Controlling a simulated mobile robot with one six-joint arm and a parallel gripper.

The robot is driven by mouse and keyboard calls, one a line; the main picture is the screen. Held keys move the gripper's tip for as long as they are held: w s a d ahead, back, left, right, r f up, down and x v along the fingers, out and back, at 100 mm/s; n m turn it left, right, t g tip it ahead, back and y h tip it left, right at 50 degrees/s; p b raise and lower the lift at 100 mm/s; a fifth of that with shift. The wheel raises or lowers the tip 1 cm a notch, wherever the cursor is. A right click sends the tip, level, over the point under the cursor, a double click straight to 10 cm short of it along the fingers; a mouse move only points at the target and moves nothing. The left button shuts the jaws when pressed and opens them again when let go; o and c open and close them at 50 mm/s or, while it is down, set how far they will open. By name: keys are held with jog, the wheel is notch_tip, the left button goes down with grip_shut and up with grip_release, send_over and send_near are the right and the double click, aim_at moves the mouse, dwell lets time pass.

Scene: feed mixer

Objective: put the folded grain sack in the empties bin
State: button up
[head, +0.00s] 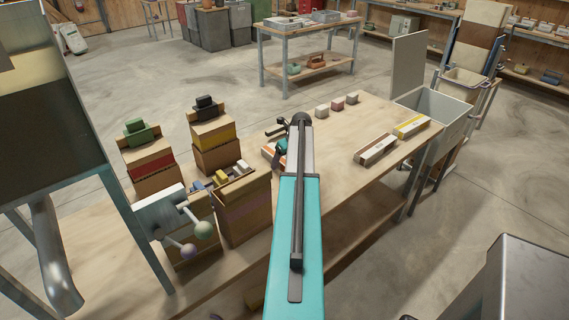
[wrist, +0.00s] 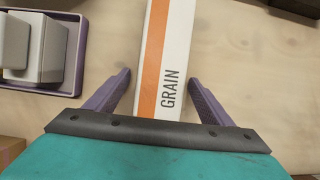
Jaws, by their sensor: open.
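A folded grain sack (wrist: 170,45), white with an orange stripe and the word GRAIN, lies flat on the wooden table. In the wrist view it runs between the two purple fingers of my gripper (wrist: 159,78), which are open, one on each side and apart from it. In the head view the sack (head: 268,152) shows only partly, beside my arm, which hides the rest. My gripper (head: 281,148) is over the table there. A grey open-topped bin (head: 452,106), likely the empties bin, stands beyond the table's right end. I see no label on it.
Two other folded sacks, one brown-striped (head: 376,149) and one yellow-striped (head: 411,127), lie nearer the bin. Several small blocks (head: 337,104) sit at the table's far edge. Boxes and a knobbed unit (head: 175,215) crowd the left. In the wrist view, a purple tray (wrist: 78,75) is left of the sack.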

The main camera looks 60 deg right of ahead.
jog(key=c, duration=1.3)
jog(key=shift+r, duration=0.2)
jog(key=shift+r+b, duration=0.65)
jog(key=shift+r, duration=0.55)
jog(key=s+a+b, duration=0.1)
jog(key=s, duration=0.4)
jog(key=s+a+r+b, duration=0.1)
jog(key=s+a, duration=0.1)
jog(key=s, duration=0.3)
jog(key=s+a+r+b, duration=0.1)
jog(key=s+b, duration=0.1)
jog(key=s, duration=0.3)
jog(key=shift+s+a+r, duration=0.15)
jog(key=shift+a, duration=0.2)
